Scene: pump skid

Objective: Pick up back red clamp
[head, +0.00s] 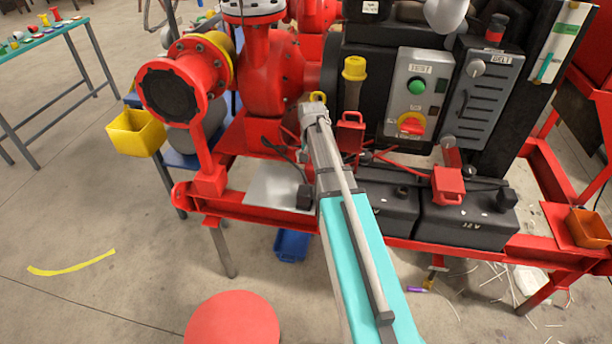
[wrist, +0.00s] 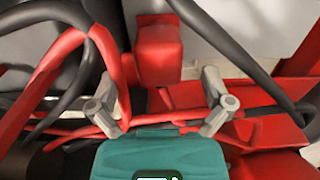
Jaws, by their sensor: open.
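Two red clamps show in the head view. The back one (head: 350,132) stands upright by the black panel, just right of the end of my arm. The front one (head: 447,185) sits lower right, over the batteries. My gripper (head: 313,108) is at the far end of the arm, with its fingers hard to make out there. In the wrist view my gripper (wrist: 163,105) is open and empty, its two grey fingers apart. A red clamp-like block (wrist: 158,50) lies ahead, between the fingers in the picture; I cannot tell the exact gap.
Red and black cables (wrist: 62,75) run close to the left finger. Black batteries (head: 465,222) sit on the red skid frame. A control box (head: 415,95) stands behind. A red pump (head: 265,75) with a yellow-ringed flange is at left. A yellow bin (head: 135,132) hangs further left.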

